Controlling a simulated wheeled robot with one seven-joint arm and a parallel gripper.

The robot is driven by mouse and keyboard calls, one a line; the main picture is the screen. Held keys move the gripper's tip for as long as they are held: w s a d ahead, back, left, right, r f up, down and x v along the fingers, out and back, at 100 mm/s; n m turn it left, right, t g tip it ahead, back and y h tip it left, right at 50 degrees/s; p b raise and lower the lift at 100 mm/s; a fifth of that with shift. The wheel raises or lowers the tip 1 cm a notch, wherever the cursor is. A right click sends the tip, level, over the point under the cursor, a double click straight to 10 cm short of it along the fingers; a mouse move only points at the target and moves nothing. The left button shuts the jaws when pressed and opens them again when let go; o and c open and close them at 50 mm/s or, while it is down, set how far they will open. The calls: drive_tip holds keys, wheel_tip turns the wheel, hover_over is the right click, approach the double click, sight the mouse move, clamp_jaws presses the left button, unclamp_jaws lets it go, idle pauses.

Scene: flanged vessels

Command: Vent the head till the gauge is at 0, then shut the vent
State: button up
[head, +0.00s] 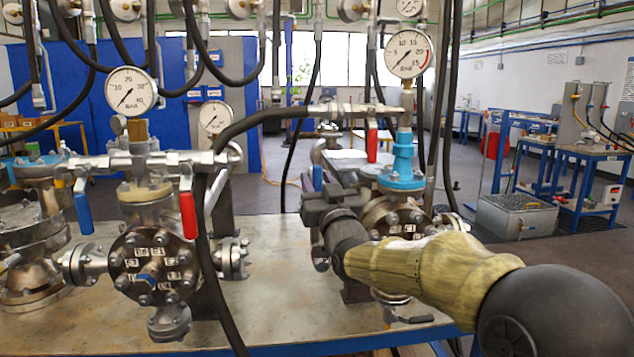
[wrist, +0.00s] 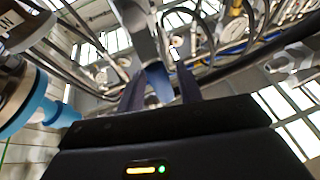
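The right vessel head (head: 395,215) has a light-blue neck (head: 403,155) and a pressure gauge (head: 409,54) above it. The gauge needle appears to point lower left, near the low end; the exact reading is too small to tell. A red lever (head: 372,142) hangs from its valve manifold (head: 350,108). A blue lever (head: 318,178) hangs at the manifold's left end. My gripper (head: 318,200) is at this blue lever. In the wrist view the lever (wrist: 158,80) stands between the two dark fingers of my gripper (wrist: 160,88), with narrow gaps visible beside it.
A left vessel (head: 150,265) with its own gauge (head: 130,91), blue lever (head: 82,208) and red lever (head: 187,212) stands on the same metal bench (head: 270,265). A black hose (head: 205,270) hangs between the vessels. More hoses hang overhead.

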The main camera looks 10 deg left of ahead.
drive_tip(key=shift+r, duration=0.1)
drive_tip(key=shift+s+d, duration=0.2)
drive_tip(key=shift+s, duration=0.25)
drive_tip(key=v, duration=1.6)
drive_tip(key=shift+s+f, duration=0.25)
drive_tip(key=shift+f, duration=0.05)
drive_tip(key=shift+w, duration=0.2)
drive_tip(key=shift+s, duration=0.15)
idle(0.9)
drive_tip(key=shift+c, duration=0.2)
idle(0.9)
